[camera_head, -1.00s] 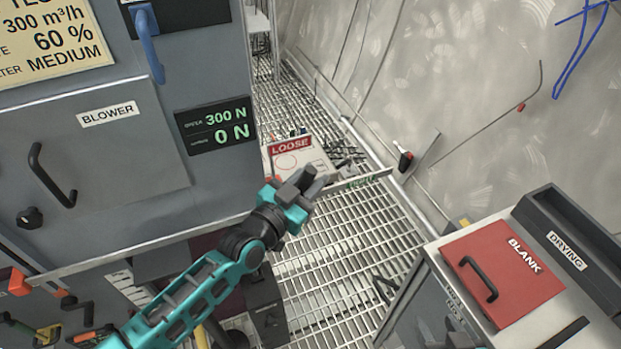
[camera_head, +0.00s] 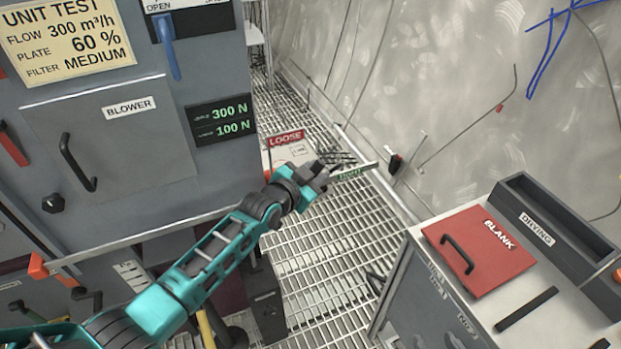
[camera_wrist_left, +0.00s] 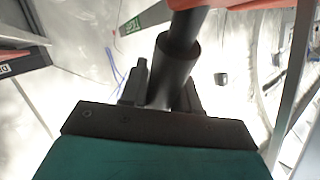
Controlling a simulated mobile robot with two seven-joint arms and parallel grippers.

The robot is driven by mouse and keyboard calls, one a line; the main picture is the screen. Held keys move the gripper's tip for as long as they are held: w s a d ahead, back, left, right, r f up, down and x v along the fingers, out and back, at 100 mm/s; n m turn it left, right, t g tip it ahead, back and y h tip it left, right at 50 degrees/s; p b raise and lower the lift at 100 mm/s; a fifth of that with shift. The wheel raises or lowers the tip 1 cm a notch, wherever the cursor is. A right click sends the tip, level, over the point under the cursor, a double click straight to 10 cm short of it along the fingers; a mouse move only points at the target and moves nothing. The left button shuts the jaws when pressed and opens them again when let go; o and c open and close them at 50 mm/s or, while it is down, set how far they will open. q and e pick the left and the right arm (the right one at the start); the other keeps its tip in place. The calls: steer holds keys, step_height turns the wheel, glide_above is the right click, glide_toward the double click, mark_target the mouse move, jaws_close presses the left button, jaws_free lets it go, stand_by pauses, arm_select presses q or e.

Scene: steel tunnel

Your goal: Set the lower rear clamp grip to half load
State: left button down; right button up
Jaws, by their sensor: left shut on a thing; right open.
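The lower rear clamp grip (camera_wrist_left: 178,52) shows in the left wrist view as a dark round bar with an orange part at its top. My left gripper (camera_wrist_left: 163,88) is shut on it; it also shows in the head view (camera_head: 316,180), where it hides most of the grip. A red LOOSE label (camera_head: 286,139) lies beyond the gripper, to its left. A green label (camera_head: 350,174) lies to its right, and part of it shows in the wrist view (camera_wrist_left: 146,19). The display (camera_head: 221,121) reads 300 N above and 100 N below. My right gripper is not in view.
The grey blower cabinet (camera_head: 110,150) stands left of my arm. A bench with a red BLANK lid (camera_head: 478,252) and a grey DRYING trough (camera_head: 537,228) stands at the right. Grated floor (camera_head: 335,265) lies open between them.

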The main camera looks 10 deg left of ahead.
arm_select(q)
steer(key=f+g+p, duration=0.1)
steer(key=d+f+m+g+y+p, duration=0.1)
steer(key=w+f+y, duration=0.1)
steer(key=shift+d+f+m+g+p, duration=0.1)
steer(key=shift+d+m+g+p, duration=0.2)
steer(key=shift+g+p, duration=0.1)
stand_by(0.5)
steer(key=c, duration=0.9)
jaws_free()
